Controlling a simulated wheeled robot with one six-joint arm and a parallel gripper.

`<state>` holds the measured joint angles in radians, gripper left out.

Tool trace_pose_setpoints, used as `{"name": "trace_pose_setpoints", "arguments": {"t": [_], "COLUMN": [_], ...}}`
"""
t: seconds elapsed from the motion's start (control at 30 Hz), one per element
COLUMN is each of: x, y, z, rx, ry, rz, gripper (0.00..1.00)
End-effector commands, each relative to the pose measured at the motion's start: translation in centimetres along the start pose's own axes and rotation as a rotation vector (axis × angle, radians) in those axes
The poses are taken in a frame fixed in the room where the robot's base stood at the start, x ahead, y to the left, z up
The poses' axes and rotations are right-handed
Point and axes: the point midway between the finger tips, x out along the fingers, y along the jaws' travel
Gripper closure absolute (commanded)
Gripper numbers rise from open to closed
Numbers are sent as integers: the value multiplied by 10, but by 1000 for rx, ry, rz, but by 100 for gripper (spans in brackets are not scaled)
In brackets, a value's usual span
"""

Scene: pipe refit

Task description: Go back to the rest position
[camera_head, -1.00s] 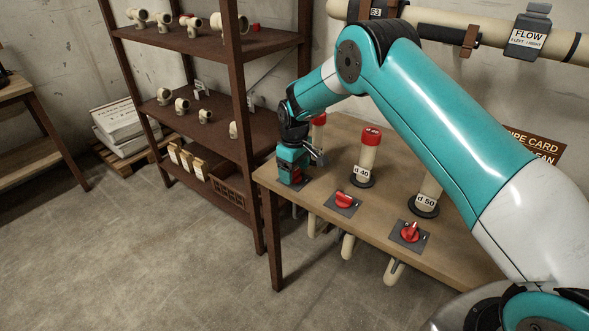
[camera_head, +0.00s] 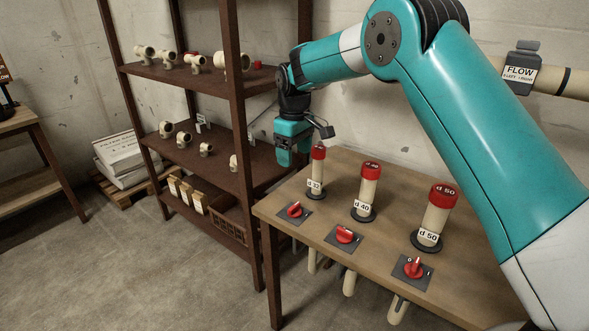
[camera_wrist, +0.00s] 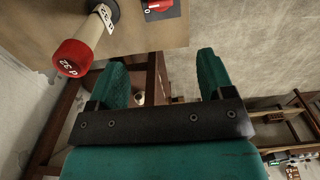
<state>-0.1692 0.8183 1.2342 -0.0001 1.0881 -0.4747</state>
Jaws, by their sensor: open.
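My gripper (camera_head: 291,158) is a teal two-finger gripper, raised above the left back of the workbench (camera_head: 330,175), left of the d 32 pipe. In the wrist view its two fingers (camera_wrist: 160,80) stand wide apart with nothing between them. The red-capped pipes d 32 (camera_head: 318,167), d 40 (camera_head: 367,190) and d 50 (camera_head: 434,217) stand upright on the bench. A red knob (camera_head: 294,210) sits in front of d 32, another red knob (camera_head: 345,235) in front of d 40, and a third red knob (camera_head: 413,268) in front of d 50.
A brown shelf (camera_head: 190,79) with several cream fittings stands behind and left of my gripper. A wall pipe with a FLOW sign (camera_head: 521,70) runs at the upper right. White sacks (camera_head: 122,155) lie on a pallet. The floor (camera_head: 150,275) at front left is clear.

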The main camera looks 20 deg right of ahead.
Motion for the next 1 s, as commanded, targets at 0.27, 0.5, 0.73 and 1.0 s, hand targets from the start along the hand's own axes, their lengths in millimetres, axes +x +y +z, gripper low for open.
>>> {"name": "trace_pose_setpoints", "arguments": {"t": [0.27,0.5,0.73,1.0], "x": [-9,-15,-84,-152], "y": [0,-4,-60,-176], "z": [0,2,48,165], "rx": [0,-1,-11,-5], "ry": [0,5,62,158], "rz": [0,-1,-35,-150], "gripper": [26,26,26,26]}}
